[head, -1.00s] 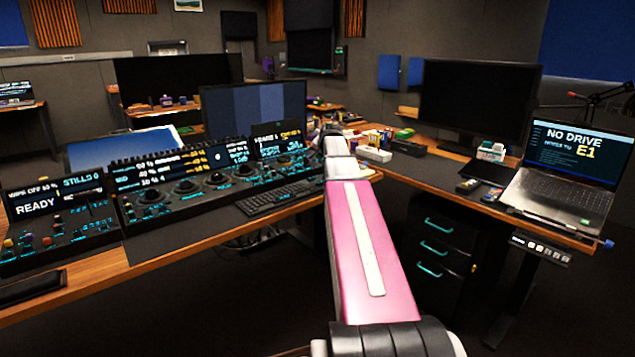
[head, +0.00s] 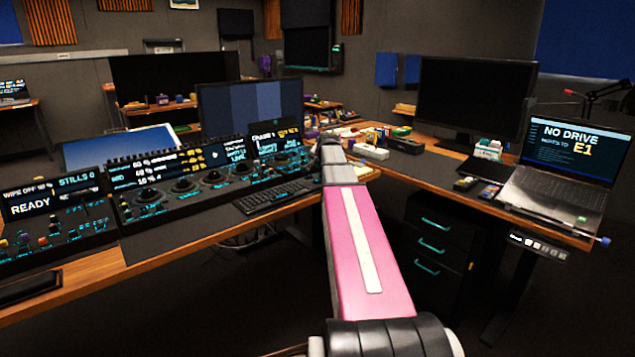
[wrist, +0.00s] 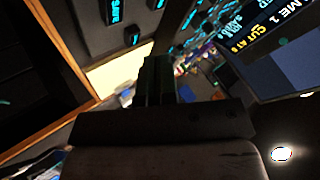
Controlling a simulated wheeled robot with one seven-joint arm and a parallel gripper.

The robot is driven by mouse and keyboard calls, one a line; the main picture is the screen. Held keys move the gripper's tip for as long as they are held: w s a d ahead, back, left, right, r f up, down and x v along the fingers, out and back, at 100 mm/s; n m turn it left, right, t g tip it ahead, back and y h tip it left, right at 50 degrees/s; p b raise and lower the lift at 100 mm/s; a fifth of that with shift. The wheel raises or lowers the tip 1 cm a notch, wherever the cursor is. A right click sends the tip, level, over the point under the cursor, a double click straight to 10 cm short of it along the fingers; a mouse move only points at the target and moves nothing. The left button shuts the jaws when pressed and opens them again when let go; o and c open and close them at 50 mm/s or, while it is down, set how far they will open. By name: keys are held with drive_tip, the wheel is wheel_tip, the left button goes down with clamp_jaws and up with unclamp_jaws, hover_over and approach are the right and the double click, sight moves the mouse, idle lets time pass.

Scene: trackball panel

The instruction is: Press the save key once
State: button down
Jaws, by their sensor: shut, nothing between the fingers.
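The save key (wrist: 114,11) shows at the top of the wrist view as a dark key with the cyan word SAVE, on a dark panel. My gripper (wrist: 157,68) is shut and empty, below and to the right of the key in that picture and apart from it. In the head view my gripper (head: 331,143) is at the far end of my pink arm, seen from behind, beside the right end of the control desk. The save key is too small to make out in the head view.
The trackball panel (head: 186,185) stands on the desk, with a small screen unit (head: 275,143) at its right end. A keyboard (head: 273,195) lies in front. Small boxes (head: 370,151) sit just beyond my gripper. A laptop (head: 560,165) stands at the right.

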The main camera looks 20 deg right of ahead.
sight(319, 180)
drive_tip(key=shift+f, duration=1.9)
drive_tip(key=shift+f, duration=0.15)
idle(0.5)
drive_tip(key=shift+f, duration=0.25)
drive_tip(key=shift+f, duration=0.5)
idle(0.9)
drive_tip(key=shift+r, duration=0.9)
drive_tip(key=shift+r, duration=0.15)
drive_tip(key=shift+r, duration=2.4)
